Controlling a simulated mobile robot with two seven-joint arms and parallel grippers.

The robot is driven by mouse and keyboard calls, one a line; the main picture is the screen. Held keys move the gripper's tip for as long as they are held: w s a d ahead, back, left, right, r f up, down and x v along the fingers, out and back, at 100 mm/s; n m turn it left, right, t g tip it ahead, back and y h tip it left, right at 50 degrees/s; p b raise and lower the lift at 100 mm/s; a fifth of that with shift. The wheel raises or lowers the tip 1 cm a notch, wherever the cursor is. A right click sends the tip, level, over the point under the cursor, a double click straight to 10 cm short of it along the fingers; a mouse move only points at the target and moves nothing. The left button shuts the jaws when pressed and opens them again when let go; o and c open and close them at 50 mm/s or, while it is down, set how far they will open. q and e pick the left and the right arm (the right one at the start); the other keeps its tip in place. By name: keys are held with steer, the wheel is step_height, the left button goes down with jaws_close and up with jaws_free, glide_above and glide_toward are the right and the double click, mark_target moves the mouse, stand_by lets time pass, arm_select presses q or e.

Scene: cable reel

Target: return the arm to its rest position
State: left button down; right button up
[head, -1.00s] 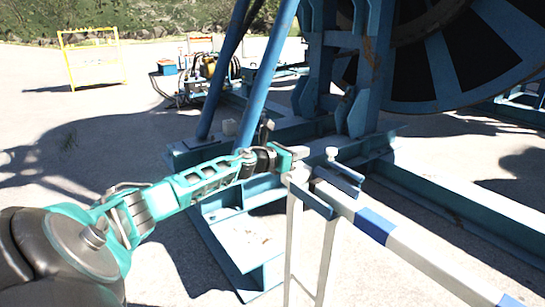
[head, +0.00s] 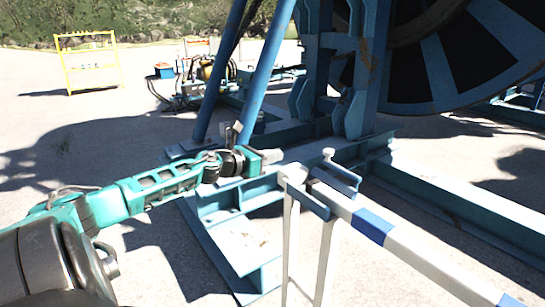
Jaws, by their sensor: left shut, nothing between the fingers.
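My left arm comes in from the lower left, teal and grey. Its left gripper (head: 270,156) is shut and empty, with its tip in front of the blue reel frame. The gripper is to the left of and slightly above the end of a white and blue barrier bar (head: 420,253), with a small gap between them in the picture. My right gripper is not in view.
A large blue cable reel (head: 440,70) stands in its blue steel frame (head: 235,240) at the back right. White barrier legs (head: 326,262) stand in front. Further back are a yellow rack (head: 90,62) and machinery with hoses (head: 205,75). Pale ground at left is open.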

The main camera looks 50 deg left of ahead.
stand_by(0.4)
arm_select(q)
steer(key=s+d+f+n+g+p, duration=0.1)
steer(key=s+d+f+n+p, duration=0.1)
steer(key=s+d+f+n, duration=0.35)
steer(key=s+d+f+n+p, duration=0.2)
steer(key=d+f+n, duration=0.4)
steer(key=d+n, duration=0.15)
steer(key=s+d+f+n+g+p, duration=0.1)
steer(key=s+d+f+n+p, duration=0.15)
steer(key=d+f+n, duration=0.35)
steer(key=s+d+f+n+g+p, duration=0.1)
steer(key=s+d+n, duration=0.5)
steer(key=d, duration=0.3)
steer(key=s+d+n+g+p, duration=0.1)
steer(key=s+d+n+g, duration=0.1)
steer(key=s+d+n, duration=0.5)
steer(key=shift+d+f+n+g+h+p, duration=0.35)
steer(key=shift+d+n, duration=0.55)
steer(key=shift+n, duration=0.3)
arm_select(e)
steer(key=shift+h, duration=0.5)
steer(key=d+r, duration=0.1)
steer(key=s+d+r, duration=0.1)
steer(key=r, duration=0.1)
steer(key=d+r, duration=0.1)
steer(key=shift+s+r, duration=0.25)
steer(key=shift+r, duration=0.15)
